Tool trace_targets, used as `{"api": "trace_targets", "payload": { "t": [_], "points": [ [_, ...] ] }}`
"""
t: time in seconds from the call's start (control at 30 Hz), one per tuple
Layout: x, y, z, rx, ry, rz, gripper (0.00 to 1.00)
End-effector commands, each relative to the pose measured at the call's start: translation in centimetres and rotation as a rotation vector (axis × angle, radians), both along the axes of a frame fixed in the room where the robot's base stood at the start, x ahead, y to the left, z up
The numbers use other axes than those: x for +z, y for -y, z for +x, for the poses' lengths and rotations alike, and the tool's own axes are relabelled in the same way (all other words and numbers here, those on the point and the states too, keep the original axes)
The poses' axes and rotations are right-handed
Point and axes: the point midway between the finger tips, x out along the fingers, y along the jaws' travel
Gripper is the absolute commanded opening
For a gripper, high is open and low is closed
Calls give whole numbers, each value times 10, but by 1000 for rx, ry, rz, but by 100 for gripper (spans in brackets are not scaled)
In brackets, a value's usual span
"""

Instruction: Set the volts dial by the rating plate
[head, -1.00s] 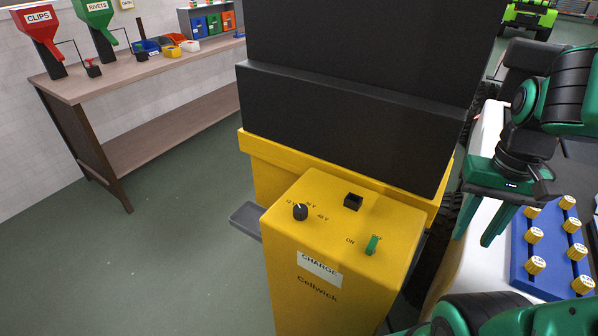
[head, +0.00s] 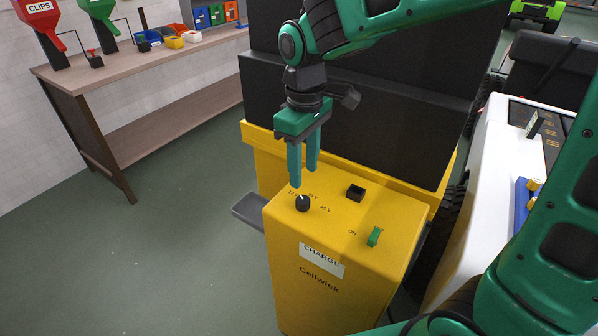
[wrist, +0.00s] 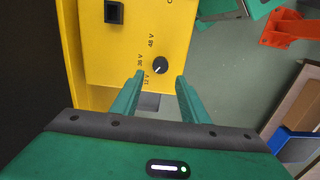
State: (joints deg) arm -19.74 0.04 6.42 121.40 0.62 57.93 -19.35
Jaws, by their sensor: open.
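The volts dial (head: 302,203) is a black round knob on top of the yellow charger (head: 345,225). Marks 12 V, 36 V and 48 V stand around it. In the wrist view the dial (wrist: 160,65) shows a white pointer line, which lies roughly toward the 12 V side; I cannot tell its exact setting. My gripper (head: 303,178) points down just above and behind the dial, open and empty. In the wrist view its fingers (wrist: 160,84) stand apart, with the dial beyond the gap. No rating plate can be made out.
The charger top also bears a black socket (head: 355,192) and a green ON switch (head: 374,236). A tall black block (head: 400,140) stands behind. A white cart (head: 480,190) is at right, a workbench (head: 150,75) with bins at back left. Floor at left is clear.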

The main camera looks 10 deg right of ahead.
Motion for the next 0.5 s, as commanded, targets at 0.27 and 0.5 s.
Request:
{"api": "trace_targets", "payload": {
  "t": [0.27, 0.5],
  "points": [
    [-24, -2, 0, 6, -4, -1, 41],
    [-55, -2, -1, 5, -3, -1, 41]
  ]
}}
